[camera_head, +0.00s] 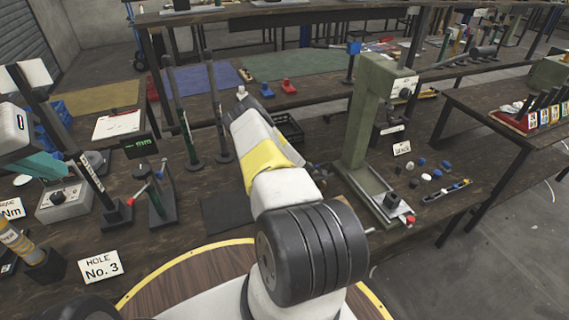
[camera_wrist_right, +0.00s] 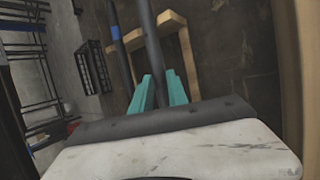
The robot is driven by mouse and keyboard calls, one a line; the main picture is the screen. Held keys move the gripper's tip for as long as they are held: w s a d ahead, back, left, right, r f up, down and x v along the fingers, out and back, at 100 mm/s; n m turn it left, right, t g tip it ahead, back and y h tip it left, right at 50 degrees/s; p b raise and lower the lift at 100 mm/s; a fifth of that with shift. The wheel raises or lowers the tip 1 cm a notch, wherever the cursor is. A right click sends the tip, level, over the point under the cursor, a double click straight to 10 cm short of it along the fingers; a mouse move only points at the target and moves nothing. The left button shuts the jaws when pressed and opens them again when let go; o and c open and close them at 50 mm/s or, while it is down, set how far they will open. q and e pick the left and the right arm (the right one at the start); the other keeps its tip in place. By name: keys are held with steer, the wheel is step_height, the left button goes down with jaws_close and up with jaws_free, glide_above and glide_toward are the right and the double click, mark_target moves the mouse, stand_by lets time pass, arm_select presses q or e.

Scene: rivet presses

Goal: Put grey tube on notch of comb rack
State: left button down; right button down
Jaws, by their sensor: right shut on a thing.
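In the right wrist view, a dark grey tube (camera_wrist_right: 153,45) passes between the two teal fingers of my right gripper (camera_wrist_right: 160,88), which is shut on it. A light wooden comb rack (camera_wrist_right: 174,20) with short prongs lies just beyond, near the tube's far part. I cannot tell whether the tube touches it. In the head view my right arm hides its gripper, the held tube and the rack. My left gripper (camera_head: 42,167), white with teal fingers, is at the left edge over the bench; its finger gap is unclear.
A second dark tube with a blue band (camera_wrist_right: 117,34) is beside the held one. A black crate (camera_wrist_right: 95,66) is left of the rack. In the head view, a green press (camera_head: 370,125) stands right of my right arm. Upright dark posts (camera_head: 183,110) stand to its left.

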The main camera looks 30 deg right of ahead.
steer(key=c, duration=1.3)
jaws_free()
steer(key=shift+r, duration=0.1)
steer(key=s+a+r+m+y, duration=0.15)
steer(key=a+r+m, duration=0.25)
steer(key=a+r, duration=0.7)
steer(key=s+a+r+m+y, duration=0.15)
steer(key=a+r+m, duration=0.3)
steer(key=r, duration=1.35)
steer(key=s+a+r+m+y, duration=0.1)
steer(key=s+a+r+m, duration=0.2)
steer(key=a+r, duration=0.8)
steer(key=s+a+r+m+y, duration=0.1)
steer(key=s+a+r, duration=0.4)
steer(key=s+r, duration=0.4)
steer(key=s+a+r+m+y, duration=0.2)
steer(key=s+a+r, duration=0.4)
steer(key=s+r, duration=0.4)
steer(key=s, duration=0.3)
steer(key=shift+s+r+t, duration=0.15)
steer(key=shift+r+t, duration=0.15)
steer(key=shift+t, duration=0.1)
